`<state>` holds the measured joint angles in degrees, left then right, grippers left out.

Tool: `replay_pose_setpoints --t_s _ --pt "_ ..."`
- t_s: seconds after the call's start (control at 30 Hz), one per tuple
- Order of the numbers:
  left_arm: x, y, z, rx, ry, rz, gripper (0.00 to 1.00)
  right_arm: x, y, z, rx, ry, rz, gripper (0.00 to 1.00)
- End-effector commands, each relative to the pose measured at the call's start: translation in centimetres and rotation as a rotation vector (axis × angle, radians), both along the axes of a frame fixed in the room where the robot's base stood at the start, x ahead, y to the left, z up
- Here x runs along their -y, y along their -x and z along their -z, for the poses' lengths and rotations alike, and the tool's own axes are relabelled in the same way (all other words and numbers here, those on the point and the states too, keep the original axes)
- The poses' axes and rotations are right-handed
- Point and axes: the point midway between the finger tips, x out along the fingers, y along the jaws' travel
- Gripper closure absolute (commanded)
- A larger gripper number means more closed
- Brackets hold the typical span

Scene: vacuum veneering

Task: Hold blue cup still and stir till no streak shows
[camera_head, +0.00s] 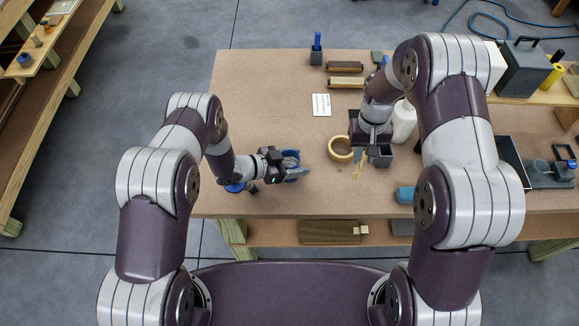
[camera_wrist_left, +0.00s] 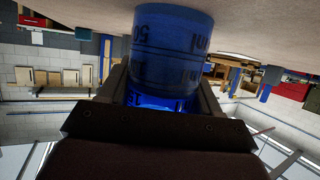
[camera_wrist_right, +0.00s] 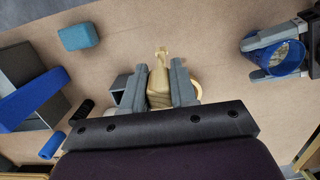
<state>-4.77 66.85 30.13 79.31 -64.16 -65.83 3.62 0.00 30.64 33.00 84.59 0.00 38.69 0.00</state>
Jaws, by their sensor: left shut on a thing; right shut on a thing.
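The blue cup (camera_head: 291,177) stands near the front edge of the workbench. My left gripper (camera_head: 288,165) is shut around its sides. In the left wrist view the cup (camera_wrist_left: 175,45) fills the space between the fingers and shows dark volume marks. In the right wrist view the cup (camera_wrist_right: 283,57) shows pale, greyish contents; I cannot tell whether they are streaked. My right gripper (camera_head: 368,157) is shut on a tan stirring stick (camera_head: 357,173), which also shows between the fingers in the right wrist view (camera_wrist_right: 160,82). The stick is apart from the cup, to its right.
A roll of tan tape (camera_head: 340,150) lies between the two grippers, behind the cup. A teal block (camera_head: 404,195) lies to the right.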

Motion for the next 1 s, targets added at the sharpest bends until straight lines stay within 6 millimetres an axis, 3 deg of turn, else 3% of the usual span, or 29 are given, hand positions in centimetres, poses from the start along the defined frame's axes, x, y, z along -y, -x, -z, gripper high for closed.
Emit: replay_pose_setpoints --t_s 0.37,0.47,0.63,0.8,1.0 --pt "0.0 0.0 0.0 0.0 0.0 0.0 0.69 -0.5 -0.3 -0.3 0.003 -0.003 0.0 1.0" --pt "0.0 0.0 0.0 0.0 0.0 0.0 0.69 -2.5 -1.3 -1.8 0.011 -0.016 0.0 1.0" --pt "0.0 0.0 0.0 0.0 0.0 0.0 0.69 -9.0 -3.0 -6.0 0.019 -0.069 0.005 1.0" --pt "0.0 0.0 0.0 0.0 0.0 0.0 0.69 -14.8 -3.2 -9.8 0.014 -0.125 0.001 1.0" --pt "0.0 0.0 0.0 0.0 0.0 0.0 0.69 -17.2 -2.8 -11.1 0.005 -0.15 0.0 1.0"
